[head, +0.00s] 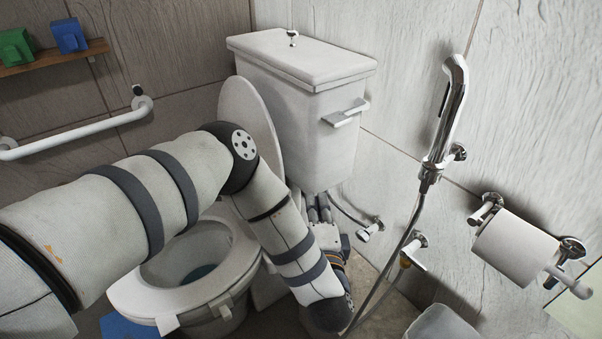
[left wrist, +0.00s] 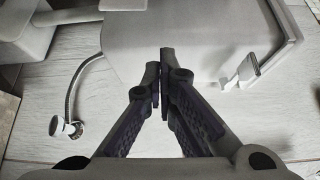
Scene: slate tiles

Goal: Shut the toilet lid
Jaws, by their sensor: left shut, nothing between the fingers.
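The white toilet lid (head: 250,108) stands upright, leaning back by the tank (head: 308,130); my left arm hides its lower part. The seat (head: 140,295) lies down on the bowl, its opening uncovered. My left arm crosses in front of the bowl and lid. My left gripper (head: 319,207) is below the tank, to the right of the lid's lower edge. In the left wrist view the gripper's fingertips (left wrist: 163,68) are together and empty, in front of a pale surface that looks like the tank. My right gripper is out of view.
A water valve (head: 370,230) with a hose is right of my gripper. A hand shower (head: 445,115) and toilet paper roll (head: 515,248) are on the right wall. A grab bar (head: 85,132) and wooden shelf (head: 55,58) are on the left. A bin (head: 440,324) stands at bottom right.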

